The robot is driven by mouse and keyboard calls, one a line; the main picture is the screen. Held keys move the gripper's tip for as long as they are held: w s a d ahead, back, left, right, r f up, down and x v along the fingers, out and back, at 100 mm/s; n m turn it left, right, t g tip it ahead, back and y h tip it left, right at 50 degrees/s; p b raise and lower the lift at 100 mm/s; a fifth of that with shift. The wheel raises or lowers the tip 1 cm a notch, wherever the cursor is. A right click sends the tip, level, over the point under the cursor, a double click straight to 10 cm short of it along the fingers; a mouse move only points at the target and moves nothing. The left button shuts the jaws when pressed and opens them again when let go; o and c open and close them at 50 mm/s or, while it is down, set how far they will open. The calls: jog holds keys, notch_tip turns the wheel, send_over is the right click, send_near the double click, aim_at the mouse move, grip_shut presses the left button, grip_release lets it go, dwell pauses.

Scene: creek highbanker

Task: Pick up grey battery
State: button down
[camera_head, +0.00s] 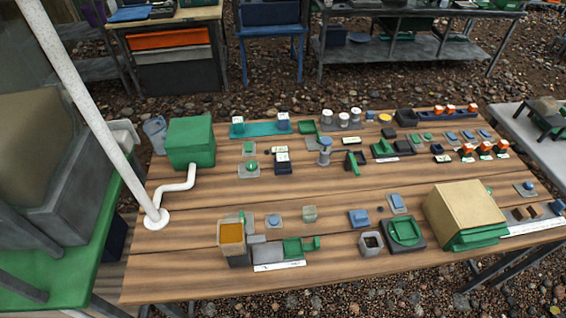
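I cannot tell surely which thing is the grey battery; several small grey and dark boxes lie on the wooden table (330,205). A flat grey block (268,253) lies near the front edge, beside a green bracket (298,247). A dark box (283,167) with a pale top stands left of the middle. Another dark grey box (406,117) stands at the back right. A grey open-topped square cup (371,244) stands at the front. My gripper is not in view.
A large green box (190,142) and white bent pipe (178,187) stand at the left. A tan box (464,213) stands at the right. A white pole (90,105) crosses the left side. Bare wood shows along the front left and between the rows.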

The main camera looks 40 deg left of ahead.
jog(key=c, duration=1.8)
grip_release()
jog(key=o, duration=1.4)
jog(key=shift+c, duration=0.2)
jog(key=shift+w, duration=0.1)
